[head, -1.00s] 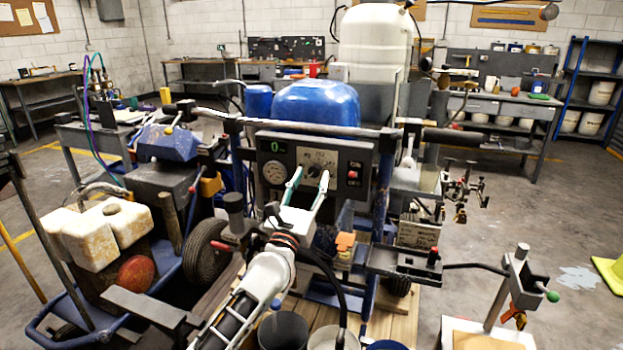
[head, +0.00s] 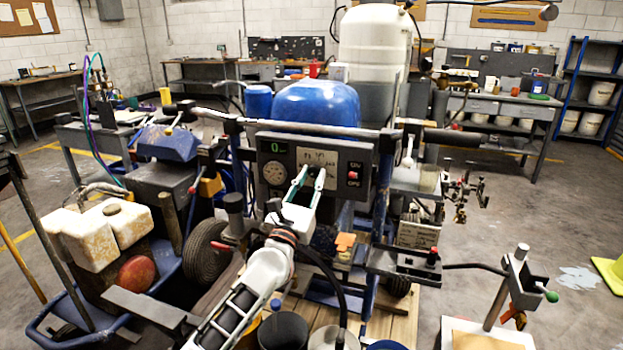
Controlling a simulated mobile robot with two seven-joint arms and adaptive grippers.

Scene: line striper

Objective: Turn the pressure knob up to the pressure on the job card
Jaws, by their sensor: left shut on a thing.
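The control panel (head: 335,181) of the striper faces me at the centre of the head view. The dark pressure knob (head: 312,171) sits between gauge and switch, below a small pale dial plate. My left gripper (head: 311,174) has its two pale fingers at the knob, one on each side, and is shut on it. The fingers partly hide the knob. My right gripper is not in view. I cannot make out a job card.
A cart with white jugs (head: 90,237) stands at left. Buckets (head: 283,331) stand below my arm. Open floor lies at right, near a yellow object (head: 610,268).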

